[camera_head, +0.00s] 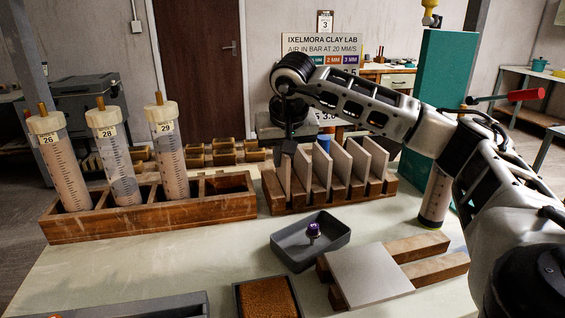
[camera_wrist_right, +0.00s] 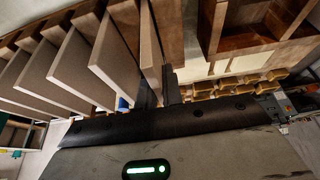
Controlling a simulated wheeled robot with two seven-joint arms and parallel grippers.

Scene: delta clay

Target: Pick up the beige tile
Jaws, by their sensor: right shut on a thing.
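Several upright beige-grey tiles stand in a slotted wooden rack (camera_head: 330,202) in the head view. My right gripper (camera_head: 288,148) reaches down from above to the leftmost tile (camera_head: 284,174). In the right wrist view my right gripper's fingers (camera_wrist_right: 164,88) are closed at the edge of the end tile (camera_wrist_right: 150,48). That tile still stands upright among the rack's slots. The fingers hide part of its edge. The other tiles (camera_wrist_right: 115,65) stand beside it, apart from the fingers. My left gripper is out of view.
A wooden holder (camera_head: 150,219) with numbered tubes stands left of the rack. A grey tray (camera_head: 288,252) with a purple-topped item is in front. A flat tile (camera_head: 367,276) lies on wooden bars at the right. A teal block (camera_head: 443,90) stands behind my right arm.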

